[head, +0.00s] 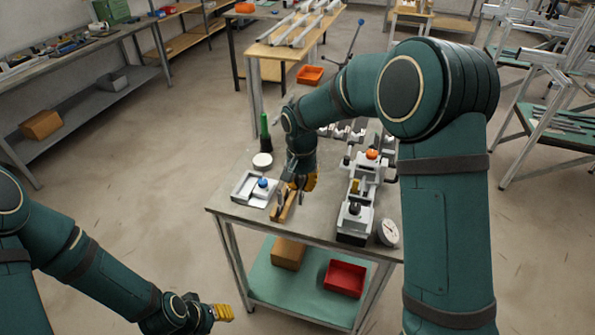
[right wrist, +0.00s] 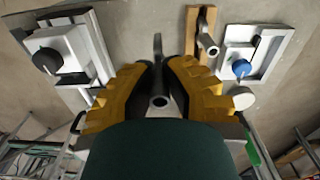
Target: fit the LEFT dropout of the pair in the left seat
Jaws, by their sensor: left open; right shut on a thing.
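My right gripper (head: 303,186) is shut on a grey metal dropout (right wrist: 158,72), a flat tab with a hollow round end. It holds the dropout above the table, beside a wooden block (head: 286,210). A second dropout (right wrist: 207,43) rests on that block (right wrist: 201,18). I cannot tell which of the pair is the left one. The white frame jig (head: 357,218) stands to the right of the gripper in the head view; its black-knobbed end (right wrist: 60,45) shows at left in the wrist view. I cannot make out the left seat. My left gripper (head: 224,312) is open and empty, away from the table.
A white fixture with a blue knob (head: 262,183) sits at the table's left. A white round piece (head: 262,160) and green bottle (head: 264,133) stand behind it. A dial gauge (head: 388,232) is beside the jig. A red bin (head: 345,278) is on the lower shelf.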

